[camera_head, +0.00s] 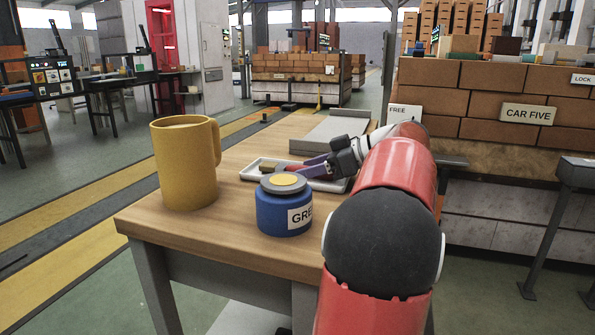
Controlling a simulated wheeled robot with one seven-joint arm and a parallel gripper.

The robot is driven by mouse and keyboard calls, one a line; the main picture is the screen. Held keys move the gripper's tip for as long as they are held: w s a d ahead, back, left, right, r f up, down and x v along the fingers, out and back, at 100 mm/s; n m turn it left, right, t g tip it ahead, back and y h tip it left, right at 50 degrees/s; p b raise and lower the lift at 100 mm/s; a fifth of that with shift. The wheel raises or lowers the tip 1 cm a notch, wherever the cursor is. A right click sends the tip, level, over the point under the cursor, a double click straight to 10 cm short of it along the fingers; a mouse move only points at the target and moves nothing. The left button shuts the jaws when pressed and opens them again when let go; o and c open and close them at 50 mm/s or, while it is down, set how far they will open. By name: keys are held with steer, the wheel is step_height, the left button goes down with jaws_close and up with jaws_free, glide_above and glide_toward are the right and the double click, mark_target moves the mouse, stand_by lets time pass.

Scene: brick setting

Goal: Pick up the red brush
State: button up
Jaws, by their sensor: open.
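The red brush (291,168) appears to lie in the shallow white tray (251,171) on the wooden table. Its brownish end points left, and red shows near my gripper's fingers. My gripper (302,169) reaches in from the right, low over the tray, with its fingers at the brush. The gripper is open. The fingers and the blue jar's lid hide part of the brush and tray, so I cannot tell whether the fingers touch the brush.
A yellow mug (186,165) stands at the table's left. A blue jar (283,212) with a grey lid stands in front of the tray. A flat grey box (328,133) lies behind it. Brick stacks (470,90) stand at the right. Bare wood (225,238) shows at the front.

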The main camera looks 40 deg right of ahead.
steer(key=shift+c, duration=0.2)
jaws_close()
steer(key=shift+r, duration=0.1)
